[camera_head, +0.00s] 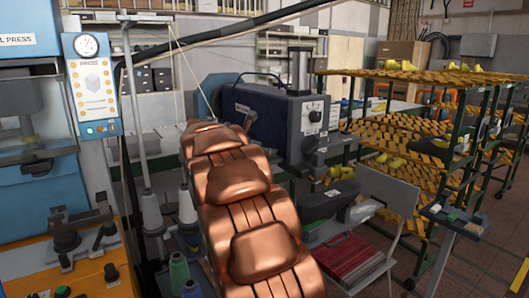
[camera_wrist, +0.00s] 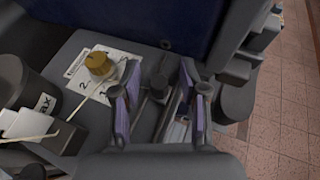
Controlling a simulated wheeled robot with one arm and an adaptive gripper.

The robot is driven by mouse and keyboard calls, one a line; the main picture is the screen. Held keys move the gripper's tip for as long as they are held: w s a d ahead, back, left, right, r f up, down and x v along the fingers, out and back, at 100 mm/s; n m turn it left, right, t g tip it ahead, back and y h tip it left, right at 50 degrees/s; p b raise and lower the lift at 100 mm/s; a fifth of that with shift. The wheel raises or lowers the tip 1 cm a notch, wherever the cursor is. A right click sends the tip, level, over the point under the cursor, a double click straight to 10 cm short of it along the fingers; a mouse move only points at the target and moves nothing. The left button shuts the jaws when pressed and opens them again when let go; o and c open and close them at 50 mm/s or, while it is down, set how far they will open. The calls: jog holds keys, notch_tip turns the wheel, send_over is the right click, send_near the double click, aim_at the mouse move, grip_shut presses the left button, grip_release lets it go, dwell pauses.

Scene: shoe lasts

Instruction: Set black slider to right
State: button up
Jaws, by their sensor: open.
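In the wrist view my gripper (camera_wrist: 160,68) is open, with its two purple-padded fingers spread over the dark grey face of a machine. A small black part (camera_wrist: 157,83), which looks like the slider's knob, shows between the fingers, apart from both pads as far as I can tell. Its track and exact position are unclear. In the head view the dark machine (camera_head: 270,120) stands behind my copper-coloured arm. The slider cannot be made out there.
In the wrist view a brass knob (camera_wrist: 98,64) sits on a white numbered plate (camera_wrist: 80,72) left of the fingers. A black cylinder (camera_wrist: 28,92) is at far left. In the head view a grey chair (camera_head: 385,200) and shoe-last racks (camera_head: 430,75) stand right of the machine.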

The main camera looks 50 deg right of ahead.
jog(key=v, duration=1.2)
jog(key=shift+s, duration=0.1)
